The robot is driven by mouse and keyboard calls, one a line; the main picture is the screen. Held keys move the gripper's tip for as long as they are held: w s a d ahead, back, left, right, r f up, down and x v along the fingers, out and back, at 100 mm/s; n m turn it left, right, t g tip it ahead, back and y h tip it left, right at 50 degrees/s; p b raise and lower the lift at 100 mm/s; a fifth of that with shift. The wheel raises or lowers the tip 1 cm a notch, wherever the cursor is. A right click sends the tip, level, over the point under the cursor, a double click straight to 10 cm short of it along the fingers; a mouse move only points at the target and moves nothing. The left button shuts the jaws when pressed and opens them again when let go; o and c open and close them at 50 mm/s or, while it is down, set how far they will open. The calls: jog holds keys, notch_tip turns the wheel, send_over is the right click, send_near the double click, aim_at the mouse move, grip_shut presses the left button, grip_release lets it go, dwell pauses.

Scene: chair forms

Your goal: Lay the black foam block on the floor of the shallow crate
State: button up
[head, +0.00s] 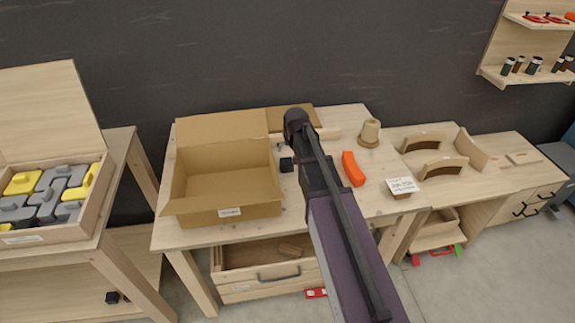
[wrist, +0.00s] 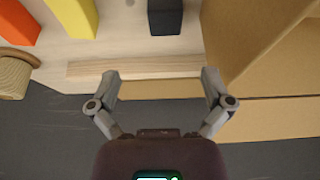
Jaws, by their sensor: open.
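The black foam block (head: 286,164) stands on the table just right of an open cardboard box (head: 225,211). In the wrist view the black block (wrist: 165,18) is at the top edge, partly cut off. My gripper (wrist: 160,75) is open and empty, its fingers apart over a pale wooden strip (wrist: 140,67). The black block lies beyond the fingertips, apart from them.
An orange block (head: 353,168) and a spool (head: 369,132) stand right of my arm. A yellow block (wrist: 72,16) shows in the wrist view. The cardboard box's walls rise close to the black block. A wooden case of grey and yellow forms (head: 96,205) stands far left.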

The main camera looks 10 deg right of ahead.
aim_at(287, 161)
jog(key=shift+a+f, duration=0.1)
jog(key=shift+a, duration=0.1)
jog(key=b+x, duration=0.7)
jog(key=x, duration=0.1)
jog(key=shift+b, duration=0.3)
jog(key=shift+w+f, duration=0.15)
jog(key=shift+f, duration=0.05)
jog(key=shift+f+b, duration=0.1)
jog(key=shift+b, duration=0.2)
jog(key=shift+b+x, duration=2.2)
jog(key=shift+x, duration=0.35)
jog(key=shift+w+a, duration=0.15)
jog(key=c, duration=0.7)
